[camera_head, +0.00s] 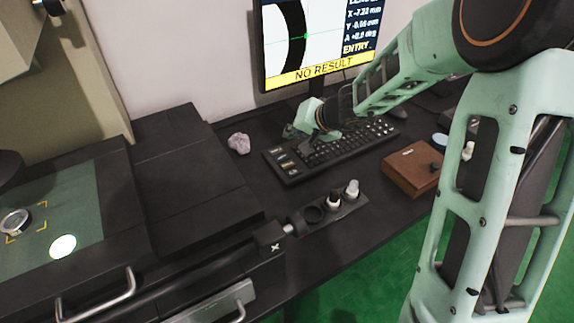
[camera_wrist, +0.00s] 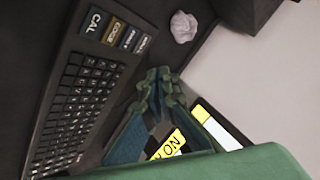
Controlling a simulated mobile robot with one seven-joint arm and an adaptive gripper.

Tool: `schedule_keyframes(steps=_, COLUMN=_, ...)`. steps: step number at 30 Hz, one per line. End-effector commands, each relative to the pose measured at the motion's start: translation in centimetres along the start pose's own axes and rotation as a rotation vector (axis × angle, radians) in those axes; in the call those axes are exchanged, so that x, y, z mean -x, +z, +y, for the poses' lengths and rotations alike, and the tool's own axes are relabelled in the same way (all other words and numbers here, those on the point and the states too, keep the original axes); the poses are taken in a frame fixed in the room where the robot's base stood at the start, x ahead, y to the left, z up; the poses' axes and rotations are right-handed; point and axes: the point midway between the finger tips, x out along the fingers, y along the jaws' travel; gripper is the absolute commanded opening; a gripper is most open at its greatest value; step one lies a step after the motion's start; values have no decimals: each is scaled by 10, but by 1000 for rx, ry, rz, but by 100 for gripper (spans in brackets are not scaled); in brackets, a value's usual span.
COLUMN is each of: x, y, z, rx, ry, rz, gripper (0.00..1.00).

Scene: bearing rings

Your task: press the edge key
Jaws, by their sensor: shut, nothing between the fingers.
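A black keyboard (camera_head: 320,155) lies on the dark desk below the monitor. Its left end carries a row of larger labelled keys.
The monitor (camera_head: 325,72) behind shows a yellow NO RESULT bar. A crumpled pale lump (camera_head: 238,143) lies left of the keyboard. A brown box (camera_head: 411,168) stands to its right. A holder (camera_head: 330,208) with small cylinders stands in front. A stage with a ring (camera_head: 15,222) is far left.

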Motion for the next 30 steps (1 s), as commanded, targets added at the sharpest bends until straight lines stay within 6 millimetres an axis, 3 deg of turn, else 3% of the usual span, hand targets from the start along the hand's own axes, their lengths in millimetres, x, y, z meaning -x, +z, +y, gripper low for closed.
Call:
schedule_keyframes(steps=17, x=-3, y=1, z=-2, rx=9, ry=5, rz=4, gripper=0)
schedule_keyframes(steps=30, x=-36, y=26, z=23, rx=6, ry=5, rz=2, gripper=0)
